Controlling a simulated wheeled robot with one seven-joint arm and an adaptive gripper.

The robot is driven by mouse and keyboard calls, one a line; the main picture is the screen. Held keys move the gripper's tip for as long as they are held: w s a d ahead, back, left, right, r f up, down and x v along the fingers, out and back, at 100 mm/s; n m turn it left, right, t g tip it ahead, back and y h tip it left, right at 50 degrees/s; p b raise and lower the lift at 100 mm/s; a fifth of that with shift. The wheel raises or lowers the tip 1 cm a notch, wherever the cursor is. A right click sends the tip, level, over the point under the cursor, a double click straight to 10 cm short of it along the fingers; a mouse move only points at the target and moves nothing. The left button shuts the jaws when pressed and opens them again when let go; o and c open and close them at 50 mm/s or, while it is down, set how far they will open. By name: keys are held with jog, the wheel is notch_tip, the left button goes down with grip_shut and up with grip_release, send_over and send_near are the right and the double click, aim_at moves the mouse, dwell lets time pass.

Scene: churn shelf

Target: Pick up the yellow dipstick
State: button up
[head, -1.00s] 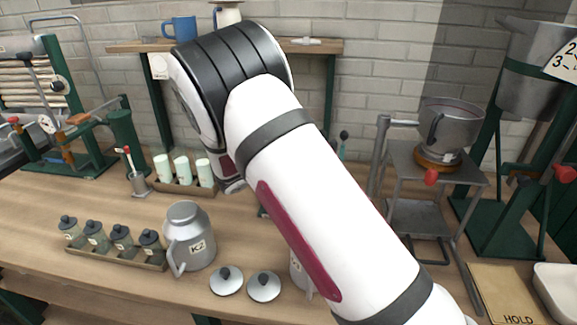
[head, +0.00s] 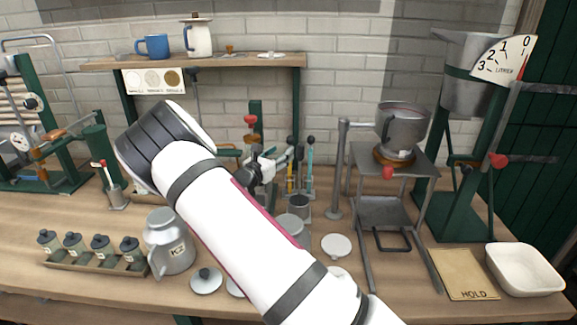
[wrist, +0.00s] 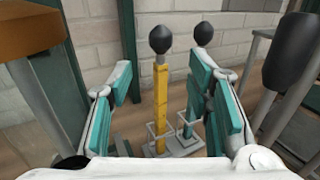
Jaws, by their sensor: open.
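The yellow dipstick (wrist: 161,105) stands upright in a metal stand (wrist: 180,140) in the wrist view, with a black ball knob on top. In the head view it is a thin yellow strip (head: 290,180), partly hidden by my gripper. My gripper (wrist: 165,82) is open and empty, its teal-padded fingers on either side of the dipstick in the picture. I cannot tell whether the dipstick is within the fingers' depth. A teal dipstick (wrist: 192,100) with a black knob stands just right of it, partly behind my right finger.
A grey post (head: 335,170) and a metal stand with a pot (head: 398,130) are to the right. A wooden shelf (head: 215,60) runs along the brick wall above. Cans, lids and a jar rack (head: 100,262) occupy the bench's front left.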

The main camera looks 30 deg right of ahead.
aim_at(290, 144)
jog(key=shift+f+x, duration=0.1)
jog(key=shift+x, duration=1.65)
jog(key=shift+f+x, duration=0.15)
jog(key=shift+x, duration=1.55)
jog(key=shift+c, duration=0.3)
